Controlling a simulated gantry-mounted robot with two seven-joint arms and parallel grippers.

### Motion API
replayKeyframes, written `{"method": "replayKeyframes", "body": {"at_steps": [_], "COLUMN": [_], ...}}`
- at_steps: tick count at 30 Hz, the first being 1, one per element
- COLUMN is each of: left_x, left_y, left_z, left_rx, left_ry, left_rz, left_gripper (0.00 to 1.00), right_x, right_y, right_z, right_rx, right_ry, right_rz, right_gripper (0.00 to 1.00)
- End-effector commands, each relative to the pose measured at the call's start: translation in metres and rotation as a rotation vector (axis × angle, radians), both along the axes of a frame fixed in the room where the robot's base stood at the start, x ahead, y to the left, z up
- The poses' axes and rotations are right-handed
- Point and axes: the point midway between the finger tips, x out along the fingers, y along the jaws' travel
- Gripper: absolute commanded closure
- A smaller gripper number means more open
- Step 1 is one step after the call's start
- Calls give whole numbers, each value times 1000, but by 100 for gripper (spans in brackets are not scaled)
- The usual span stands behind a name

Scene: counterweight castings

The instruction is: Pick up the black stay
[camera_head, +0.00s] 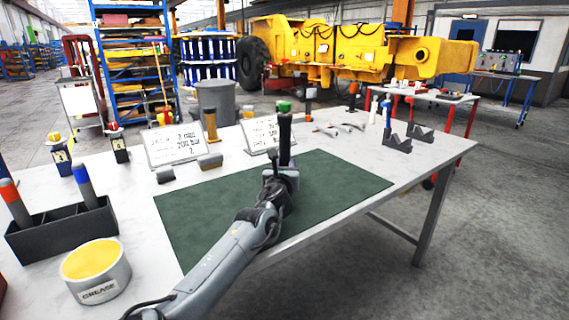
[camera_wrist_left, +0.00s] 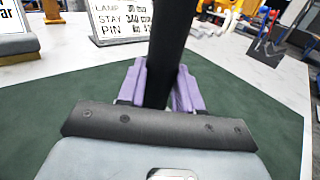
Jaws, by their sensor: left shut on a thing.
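The black stay (camera_head: 285,138) is a dark, upright rod over the green mat (camera_head: 340,181). Green shows at its top end in the head view; I cannot tell whether that is part of it or something behind. My left gripper (camera_head: 283,176) is shut on the stay's lower part. In the left wrist view the stay (camera_wrist_left: 168,40) rises between the two purple-grey finger pads of the left gripper (camera_wrist_left: 161,88). Its lower end is hidden by the gripper. My right gripper is not in view.
Two printed cards (camera_head: 176,146) stand behind the mat. A dark holder (camera_head: 62,231) with red- and blue-topped rods and a grease tin (camera_head: 96,272) are at left. Black V-shaped blocks (camera_head: 397,143) stand at right. The mat's right half is clear.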

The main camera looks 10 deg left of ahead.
Motion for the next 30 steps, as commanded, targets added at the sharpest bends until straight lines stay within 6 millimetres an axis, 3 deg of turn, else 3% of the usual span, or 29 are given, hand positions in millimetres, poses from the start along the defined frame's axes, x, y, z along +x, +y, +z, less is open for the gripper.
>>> {"method": "replayKeyframes", "body": {"at_steps": [8, 21, 30], "left_x": [0, -34, -47], "left_y": [0, -76, -102], "left_z": [49, 93, 108], "left_rx": [-1, -2, -2], "left_ry": [-6, -5, -4], "left_rz": [-1, -4, -2], "left_gripper": [100, 100, 100], "right_x": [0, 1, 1], "right_y": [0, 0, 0], "right_z": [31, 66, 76], "right_rx": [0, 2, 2], "right_ry": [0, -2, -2], "right_rz": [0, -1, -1], "right_gripper": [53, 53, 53]}}
